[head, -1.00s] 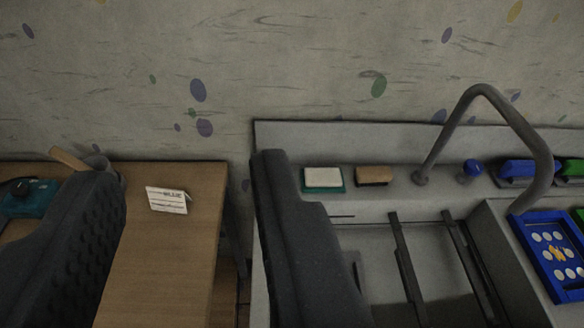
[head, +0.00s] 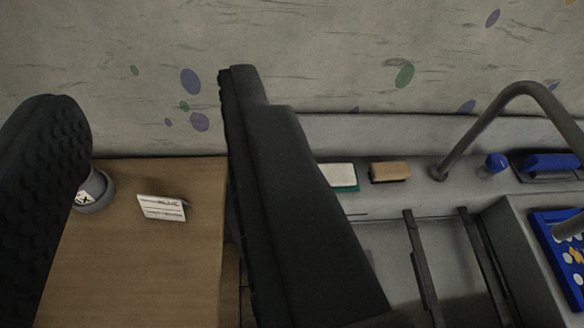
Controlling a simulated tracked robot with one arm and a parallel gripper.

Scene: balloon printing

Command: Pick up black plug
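I cannot make out a black plug in this view. My gripper (head: 145,95) is open, with one dark finger at the left edge and the other near the middle of the picture. Nothing is between the fingertips except the view of the wall and the wooden table (head: 130,265) beyond. The left finger hides the left part of the table. The right finger covers part of the sink counter's left end.
A grey lettered container (head: 97,195) is partly behind the left finger.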

